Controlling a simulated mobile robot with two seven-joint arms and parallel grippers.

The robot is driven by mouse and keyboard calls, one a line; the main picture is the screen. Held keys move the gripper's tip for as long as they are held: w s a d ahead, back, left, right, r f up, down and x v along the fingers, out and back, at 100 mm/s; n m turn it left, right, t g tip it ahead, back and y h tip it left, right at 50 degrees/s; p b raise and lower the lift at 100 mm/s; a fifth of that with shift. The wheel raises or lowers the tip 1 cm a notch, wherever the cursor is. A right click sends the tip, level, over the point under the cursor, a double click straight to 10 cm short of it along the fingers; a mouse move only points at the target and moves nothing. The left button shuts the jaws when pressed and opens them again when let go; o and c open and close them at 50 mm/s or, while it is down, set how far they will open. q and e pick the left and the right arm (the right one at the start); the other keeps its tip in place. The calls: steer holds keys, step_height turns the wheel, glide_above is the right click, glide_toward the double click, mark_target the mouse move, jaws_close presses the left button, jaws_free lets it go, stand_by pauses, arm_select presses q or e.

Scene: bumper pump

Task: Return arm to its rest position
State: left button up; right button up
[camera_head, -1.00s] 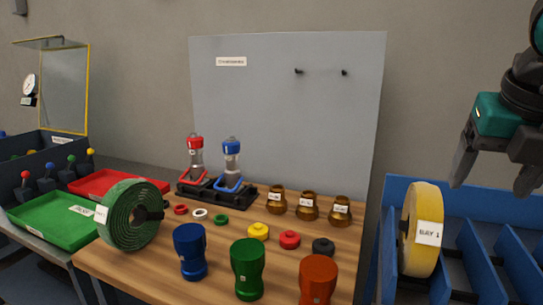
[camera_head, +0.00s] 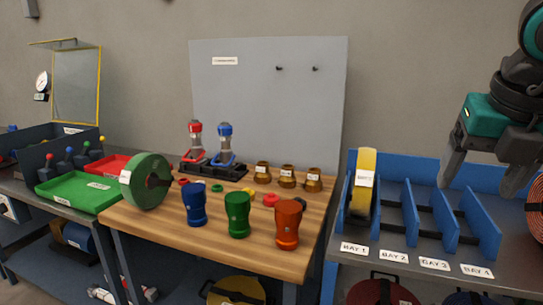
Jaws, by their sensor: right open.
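My right gripper (camera_head: 480,185) is at the right of the head view, its dark fingers apart and pointing down, with nothing between them. It hangs in front of the right part of the blue bay rack (camera_head: 398,163). The yellow roll (camera_head: 364,172) stands upright in the bay 1 slot, left of the gripper and apart from it. The green roll (camera_head: 148,180) stands on the left of the wooden table (camera_head: 260,247). My left gripper is not in view.
Blue (camera_head: 194,205), green (camera_head: 237,214) and orange (camera_head: 288,224) cups stand near the table's front. Several brass parts (camera_head: 287,176) and two pump units stand behind. A grey board (camera_head: 270,100) rises behind the table. Green (camera_head: 80,192) and red trays lie left. An orange coil (camera_head: 536,205) is at the right edge.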

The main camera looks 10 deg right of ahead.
steer(key=w+a+f+m+t+y, duration=0.1)
steer(key=w+a+f+m+y, duration=0.15)
steer(key=f+y, duration=0.4)
steer(key=w+a+f+m+t+y, duration=0.1)
steer(key=a+f+y, duration=0.2)
steer(key=f+y, duration=0.35)
step_height(320, 180, down, 13)
steer(key=w+d+m+t+h, duration=0.2)
steer(key=m+t+h, duration=0.1)
steer(key=m+t, duration=0.85)
steer(key=s+a+f+m+g+h, duration=0.2)
steer(key=s+a+f+m, duration=0.2)
steer(key=f, duration=0.3)
steer(key=s+a+f+m+g+h, duration=0.2)
steer(key=s+a+f+m, duration=0.1)
steer(key=f, duration=0.4)
steer(key=s+a+f+m+g+h, duration=0.2)
steer(key=s+a+f+m, duration=0.2)
steer(key=f, duration=0.3)
steer(key=shift+s+a+m+g, duration=0.35)
steer(key=shift+a+m, duration=0.05)
steer(key=shift+m, duration=0.5)
